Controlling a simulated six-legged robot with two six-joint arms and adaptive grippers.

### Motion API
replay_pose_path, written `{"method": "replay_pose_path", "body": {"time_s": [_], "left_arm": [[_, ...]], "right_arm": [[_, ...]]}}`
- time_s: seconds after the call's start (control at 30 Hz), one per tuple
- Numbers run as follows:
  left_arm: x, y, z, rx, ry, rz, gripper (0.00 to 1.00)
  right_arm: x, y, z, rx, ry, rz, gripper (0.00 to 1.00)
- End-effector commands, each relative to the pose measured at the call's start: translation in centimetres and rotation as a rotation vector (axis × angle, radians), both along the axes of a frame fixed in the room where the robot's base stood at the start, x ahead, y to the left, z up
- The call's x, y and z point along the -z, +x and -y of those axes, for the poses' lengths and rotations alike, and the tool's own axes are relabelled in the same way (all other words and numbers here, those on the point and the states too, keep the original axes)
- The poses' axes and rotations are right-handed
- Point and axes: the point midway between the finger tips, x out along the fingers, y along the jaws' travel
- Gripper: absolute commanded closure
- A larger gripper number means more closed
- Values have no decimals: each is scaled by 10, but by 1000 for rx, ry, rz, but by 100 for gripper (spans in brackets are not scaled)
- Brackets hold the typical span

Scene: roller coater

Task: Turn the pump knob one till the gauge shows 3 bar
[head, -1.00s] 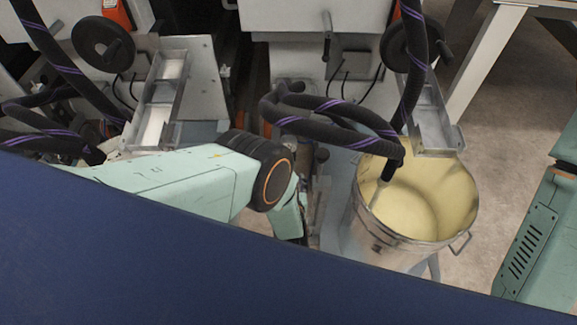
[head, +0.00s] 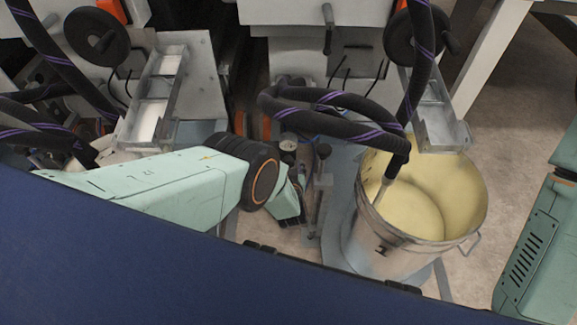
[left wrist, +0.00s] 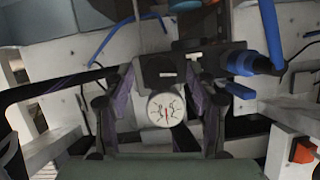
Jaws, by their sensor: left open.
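A small round gauge (head: 288,143) with a white face shows just beyond my left wrist in the head view. In the left wrist view the gauge (left wrist: 166,109) faces me, its red needle pointing about straight down; the numbers are too small to read. A dark round knob (head: 323,150) on an upright rod stands right of the gauge; I cannot tell whether it is the pump knob. My left gripper (head: 291,207) is below the gauge in the head view, partly hidden by its wrist. Its fingers (left wrist: 160,108) are spread apart on both sides of the gauge in the wrist view.
A metal bucket (head: 368,232) with a yellowish inside stands at the right. Black hoses (head: 330,118) loop above it. Metal trays (head: 160,108) and black handwheels (head: 97,36) sit on the machine behind. A blue fitting (left wrist: 250,64) is right of the gauge. Open floor lies right of the bucket.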

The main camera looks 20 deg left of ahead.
Motion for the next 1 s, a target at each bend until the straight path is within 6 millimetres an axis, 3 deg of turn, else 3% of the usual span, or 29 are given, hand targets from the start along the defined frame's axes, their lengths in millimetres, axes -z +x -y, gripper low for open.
{"method": "replay_pose_path", "body": {"time_s": [0.13, 0.77, 1.0], "left_arm": [[-1, 0, 0, 0, 0, 0, 42], [0, 0, 0, -1, 0, 0, 96], [0, -1, -1, -1, -54, 17, 97]], "right_arm": [[0, 0, 0, 0, 0, 0, 60], [0, 0, 0, 0, 0, 0, 60], [-2, 0, 0, 0, 0, 0, 60]]}}
